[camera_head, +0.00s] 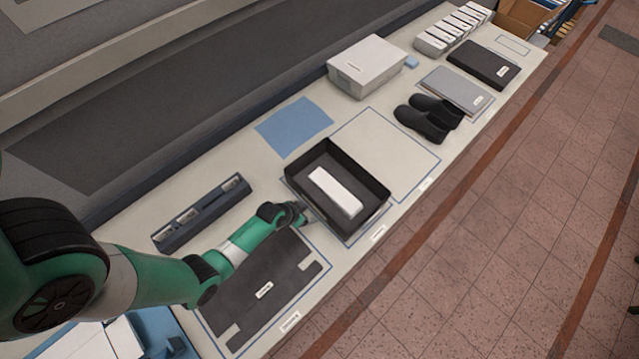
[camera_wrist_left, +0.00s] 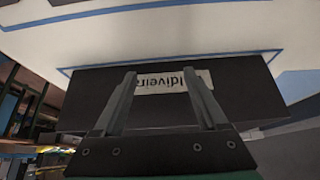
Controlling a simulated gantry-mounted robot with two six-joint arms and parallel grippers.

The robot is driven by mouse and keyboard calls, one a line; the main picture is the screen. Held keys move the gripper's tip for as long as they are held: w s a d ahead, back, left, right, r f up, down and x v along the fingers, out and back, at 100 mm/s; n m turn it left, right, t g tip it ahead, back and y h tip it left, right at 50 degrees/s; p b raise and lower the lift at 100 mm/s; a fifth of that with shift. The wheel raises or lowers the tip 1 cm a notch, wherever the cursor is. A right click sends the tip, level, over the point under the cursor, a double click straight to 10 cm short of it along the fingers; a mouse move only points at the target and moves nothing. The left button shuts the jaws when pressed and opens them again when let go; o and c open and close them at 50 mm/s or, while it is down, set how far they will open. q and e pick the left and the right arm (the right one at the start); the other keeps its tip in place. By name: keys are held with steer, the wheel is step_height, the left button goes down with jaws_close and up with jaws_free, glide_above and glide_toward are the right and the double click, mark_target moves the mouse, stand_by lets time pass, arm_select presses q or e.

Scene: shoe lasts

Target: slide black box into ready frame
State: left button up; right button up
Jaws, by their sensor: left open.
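The black box (camera_head: 356,169) is an open-topped tray on the table, with a white block (camera_head: 336,192) inside. It sits within a blue outline. A larger empty blue-outlined frame (camera_head: 392,150) lies on the table just to its right, with a small label too small to read. My left gripper (camera_head: 301,210) is low at the box's left side. In the left wrist view my left gripper (camera_wrist_left: 158,76) has its fingers spread, pointing at a dark box wall (camera_wrist_left: 240,95) with an upside-down white label. Contact is unclear. My right gripper is out of view.
A dark flat panel (camera_head: 262,290) lies nearby left. A dark slotted holder (camera_head: 200,214), blue sheet (camera_head: 293,126) and light grey box (camera_head: 367,66) are along the back. Black shoe shapes (camera_head: 428,117) stand beyond the empty frame. The table's front edge runs along the box's near side.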

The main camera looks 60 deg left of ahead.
arm_select(q)
steer(key=shift+w+a+f+b, duration=0.1)
steer(key=shift+w+a+b, duration=0.3)
steer(key=shift+w+b, duration=0.65)
steer(key=shift+w+a+r+b, duration=0.1)
steer(key=shift+w+a+b, duration=0.35)
steer(key=shift+w, duration=1.15)
steer(key=shift+w+a+f+b, duration=0.1)
steer(key=shift+w+a+b, duration=0.3)
steer(key=shift+w+b, duration=0.65)
steer(key=shift+w+a+b, duration=0.55)
steer(key=shift+w+b, duration=0.75)
steer(key=shift+w, duration=0.65)
steer(key=shift+w+a+b, duration=0.6)
steer(key=shift+w+b, duration=0.75)
steer(key=shift+w, duration=0.6)
steer(key=shift+w+a+b, duration=0.55)
steer(key=shift+w+b, duration=0.75)
steer(key=shift+w, duration=0.65)
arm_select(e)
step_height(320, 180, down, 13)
arm_select(q)
steer(key=shift+w, duration=0.1)
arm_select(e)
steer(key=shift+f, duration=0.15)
